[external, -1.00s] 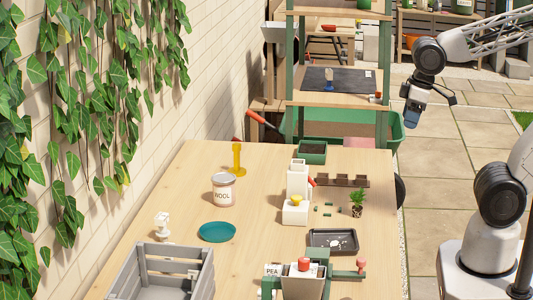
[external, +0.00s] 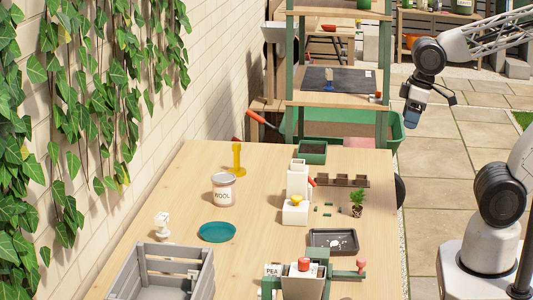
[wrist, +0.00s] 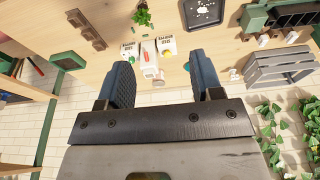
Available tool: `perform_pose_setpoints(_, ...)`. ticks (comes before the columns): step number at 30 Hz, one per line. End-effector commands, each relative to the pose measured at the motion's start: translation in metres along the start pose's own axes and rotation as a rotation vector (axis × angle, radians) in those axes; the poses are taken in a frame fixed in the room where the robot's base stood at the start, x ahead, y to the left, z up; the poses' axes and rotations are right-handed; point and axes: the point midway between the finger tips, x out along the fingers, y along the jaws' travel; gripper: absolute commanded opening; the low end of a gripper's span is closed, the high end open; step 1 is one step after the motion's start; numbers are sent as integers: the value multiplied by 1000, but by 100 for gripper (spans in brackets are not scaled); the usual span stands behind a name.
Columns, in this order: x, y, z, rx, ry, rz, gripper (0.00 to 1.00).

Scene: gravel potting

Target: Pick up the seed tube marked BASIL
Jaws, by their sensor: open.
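No label reading BASIL can be made out in either view. Several small dark green pieces (external: 328,214) lie on the table, right of the white stepped block; they are too small to tell whether they are seed tubes. In the wrist view, a small white piece with dark print (wrist: 129,49) and another (wrist: 167,44) flank the white block (wrist: 149,62); I cannot read their print. My gripper (external: 412,122) hangs over the paving, right of the table's far end and apart from everything on it. In the wrist view, my gripper (wrist: 160,75) is open with nothing between its fingers.
The wooden table (external: 190,188) holds a WOOL jar (external: 224,190), teal plate (external: 217,232), yellow stand (external: 239,160), white block (external: 297,181), potted seedling (external: 357,201), black tray (external: 333,249) and grey crate (external: 175,251). A shelf unit (external: 337,98) stands behind the table.

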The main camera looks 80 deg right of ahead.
Motion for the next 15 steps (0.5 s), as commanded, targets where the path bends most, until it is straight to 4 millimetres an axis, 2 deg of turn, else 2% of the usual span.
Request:
perform_pose_setpoints(10,0,0,-2,5,-3,-3,60)
perform_pose_setpoints(15,0,-4,-14,37,-18,-23,60)
